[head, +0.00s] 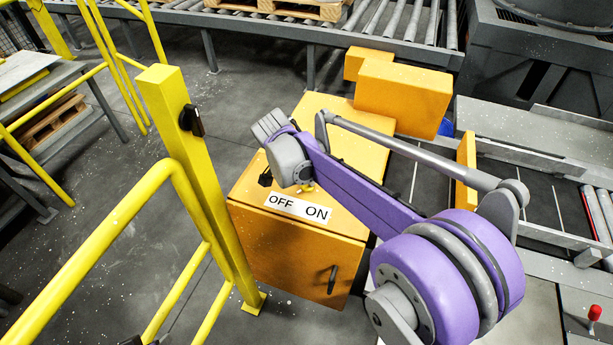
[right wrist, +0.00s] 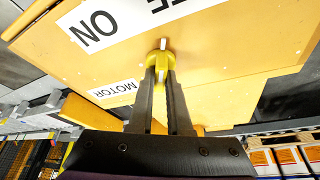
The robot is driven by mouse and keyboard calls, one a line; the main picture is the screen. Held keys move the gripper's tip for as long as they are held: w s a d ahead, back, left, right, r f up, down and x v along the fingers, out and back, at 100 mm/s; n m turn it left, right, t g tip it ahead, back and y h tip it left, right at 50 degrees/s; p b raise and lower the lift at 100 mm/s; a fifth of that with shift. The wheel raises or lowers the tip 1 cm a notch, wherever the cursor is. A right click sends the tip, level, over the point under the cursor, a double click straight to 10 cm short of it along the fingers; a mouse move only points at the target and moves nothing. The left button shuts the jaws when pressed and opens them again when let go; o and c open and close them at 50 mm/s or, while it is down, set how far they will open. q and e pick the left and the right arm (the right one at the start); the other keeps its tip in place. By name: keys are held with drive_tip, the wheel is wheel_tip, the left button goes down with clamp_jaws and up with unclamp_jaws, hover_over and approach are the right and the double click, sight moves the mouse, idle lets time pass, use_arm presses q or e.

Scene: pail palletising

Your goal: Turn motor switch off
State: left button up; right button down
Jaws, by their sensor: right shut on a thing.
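The motor switch is a small yellow knob (right wrist: 158,60) on top of an orange cabinet (head: 290,247). A pale mark on the knob points up in the right wrist view, roughly toward the partly cut-off OFF lettering. A white OFF/ON label (head: 298,208) lies along the cabinet's front top edge; its ON end shows in the wrist view (right wrist: 93,30). A MOTOR label (right wrist: 115,90) is on the knob's other side. My right gripper (right wrist: 160,74) is shut on the knob. In the head view, my purple right arm mostly hides knob and fingers. My left gripper is out of view.
A yellow railing post (head: 190,170) and rails stand close to the cabinet's left. An orange box-shaped part (head: 403,88) rises behind the cabinet. Roller conveyors (head: 330,35) run along the back, and another line is at the right. Grey floor at left is partly clear.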

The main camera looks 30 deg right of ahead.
drive_tip(key=shift+m+g, duration=0.3)
drive_tip(key=shift+m, duration=0.3)
drive_tip(key=c, duration=0.9)
unclamp_jaws()
drive_tip(key=shift+o, duration=0.2)
drive_tip(key=shift+r, duration=0.1)
drive_tip(key=v, duration=1)
drive_tip(key=shift+a+r+p, duration=0.25)
drive_tip(key=shift+r+p, duration=0.05)
